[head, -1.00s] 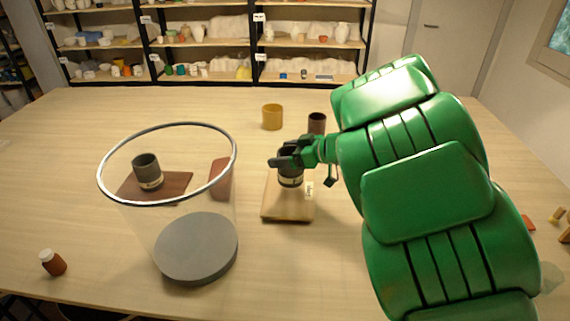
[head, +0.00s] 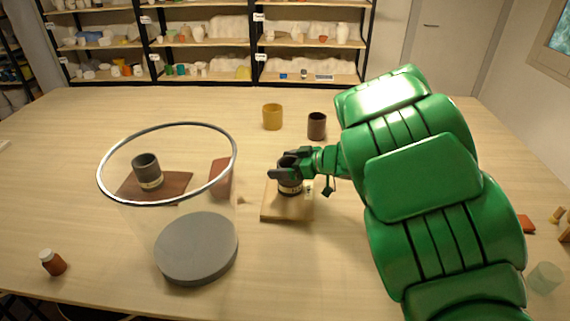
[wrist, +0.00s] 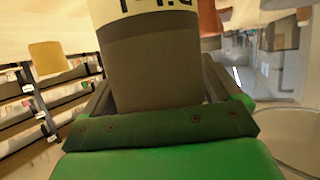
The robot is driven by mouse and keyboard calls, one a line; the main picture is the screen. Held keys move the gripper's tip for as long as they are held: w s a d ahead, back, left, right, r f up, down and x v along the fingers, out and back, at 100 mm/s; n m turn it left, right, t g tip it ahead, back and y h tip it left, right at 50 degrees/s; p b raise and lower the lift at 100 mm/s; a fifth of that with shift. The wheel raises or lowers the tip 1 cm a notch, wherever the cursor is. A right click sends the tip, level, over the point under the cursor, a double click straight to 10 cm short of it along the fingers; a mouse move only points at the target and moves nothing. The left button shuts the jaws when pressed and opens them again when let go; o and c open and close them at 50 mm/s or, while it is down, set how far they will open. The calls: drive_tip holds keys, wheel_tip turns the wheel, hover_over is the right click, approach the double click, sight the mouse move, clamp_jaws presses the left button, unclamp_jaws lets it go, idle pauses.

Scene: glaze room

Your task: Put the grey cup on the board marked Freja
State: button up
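My gripper (head: 287,170) is shut around a dark grey cup (head: 290,188) with a cream lettered band. The cup is upright at the back part of a light wooden board (head: 285,212); I cannot tell if its base touches the wood. In the wrist view the grey cup (wrist: 155,65) sits between the two fingers, its lettering partly cut off. A small pale tag (head: 309,189) is beside the cup at the board; its writing is too small to read. Another dark grey cup with a pale band (head: 147,171) stands on a brown board (head: 178,183), seen through a clear container.
The large clear container (head: 238,150) with a grey base stands left of the light board. A reddish-brown object (head: 219,180) shows through it. A yellow cup (head: 272,117) and dark brown cup (head: 317,126) stand behind my gripper. A brown bottle (head: 53,264) is front left.

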drive_tip(key=shift+o, duration=0.5)
drive_tip(key=shift+r, duration=0.15)
drive_tip(key=v, duration=1.2)
